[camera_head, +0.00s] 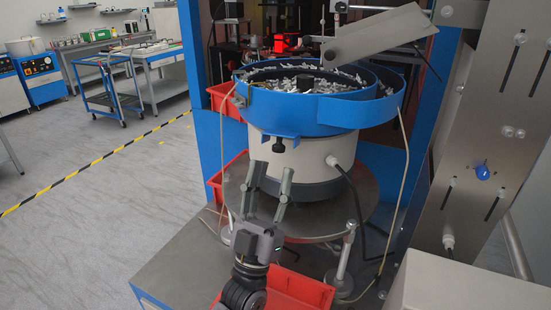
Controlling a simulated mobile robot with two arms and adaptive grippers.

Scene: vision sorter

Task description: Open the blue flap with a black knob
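A round blue bowl feeder (308,118) on a white drum base (300,160) holds many small metal parts. A small blue flap (281,135) is at the lower front of the bowl's rim, with a black knob (279,147) hanging below it. The flap looks flush with the bowl; its exact position is hard to tell. My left gripper (272,168) comes up from the bottom of the view. Its two fingers are spread apart and empty, pointing up just below the knob, with no clear contact. My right gripper is not in view.
The feeder stands on a round metal plate (352,192). Red bins (300,289) lie below and behind it. A metal chute (376,38) overhangs the bowl. A steel panel with a blue knob (482,172) stands at right. Open floor (110,200) is at left.

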